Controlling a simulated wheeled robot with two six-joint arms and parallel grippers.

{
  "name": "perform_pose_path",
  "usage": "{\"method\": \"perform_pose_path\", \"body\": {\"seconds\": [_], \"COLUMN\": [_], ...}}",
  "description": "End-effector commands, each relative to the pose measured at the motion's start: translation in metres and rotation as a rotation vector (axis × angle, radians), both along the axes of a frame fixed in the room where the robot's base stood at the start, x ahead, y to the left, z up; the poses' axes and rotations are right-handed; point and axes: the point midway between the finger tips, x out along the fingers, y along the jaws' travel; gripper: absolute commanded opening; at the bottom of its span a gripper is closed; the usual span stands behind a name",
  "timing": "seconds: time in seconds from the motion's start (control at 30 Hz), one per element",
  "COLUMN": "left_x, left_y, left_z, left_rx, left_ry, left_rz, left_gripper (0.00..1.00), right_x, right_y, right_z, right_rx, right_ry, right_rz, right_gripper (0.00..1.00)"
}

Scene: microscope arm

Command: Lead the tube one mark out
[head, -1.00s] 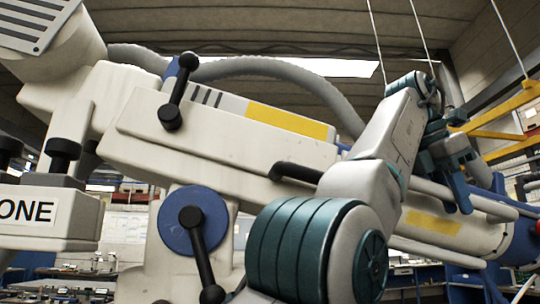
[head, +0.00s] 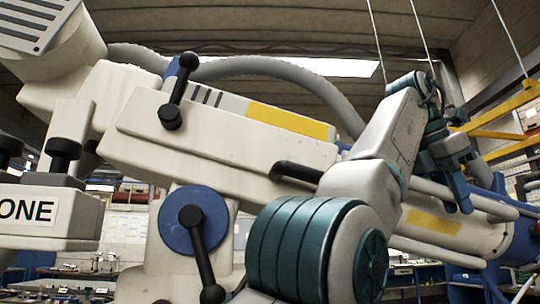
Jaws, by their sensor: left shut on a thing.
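The white tube (head: 472,228) with a yellow label slopes down to the right, out of the lower end of the big white microscope arm (head: 230,150). A thin white rail (head: 500,207) runs along its upper side. My left gripper (head: 463,203), teal and blue, is at this rail, reaching down from above. It appears shut on the rail, though the exact contact is small and partly hidden. My own left arm covers the place where the tube enters the microscope arm. Several dark marks (head: 205,97) show on the grey strip on top. My right gripper is not in view.
A black handle (head: 297,172) sticks out of the microscope arm close to my arm. Black levers (head: 178,92) and a blue round knob (head: 193,218) are further left. A blue part (head: 524,240) stands at the tube's far right end. A yellow frame (head: 505,120) is behind.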

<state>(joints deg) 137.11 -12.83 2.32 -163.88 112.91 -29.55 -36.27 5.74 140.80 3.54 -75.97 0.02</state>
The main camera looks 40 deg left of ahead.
Motion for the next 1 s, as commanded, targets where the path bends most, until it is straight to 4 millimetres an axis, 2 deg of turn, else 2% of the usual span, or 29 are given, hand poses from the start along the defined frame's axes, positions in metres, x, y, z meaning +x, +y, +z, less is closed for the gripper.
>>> {"method": "perform_pose_path", "body": {"seconds": [1.0], "left_x": [0.016], "left_y": [-0.018], "left_z": [-0.008], "left_rx": [-0.002], "left_ry": [0.007], "left_rz": [-0.007], "left_gripper": [0.0], "right_x": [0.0], "right_y": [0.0], "right_z": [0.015], "right_rx": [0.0], "right_ry": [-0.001], "right_rz": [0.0], "right_gripper": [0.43]}}
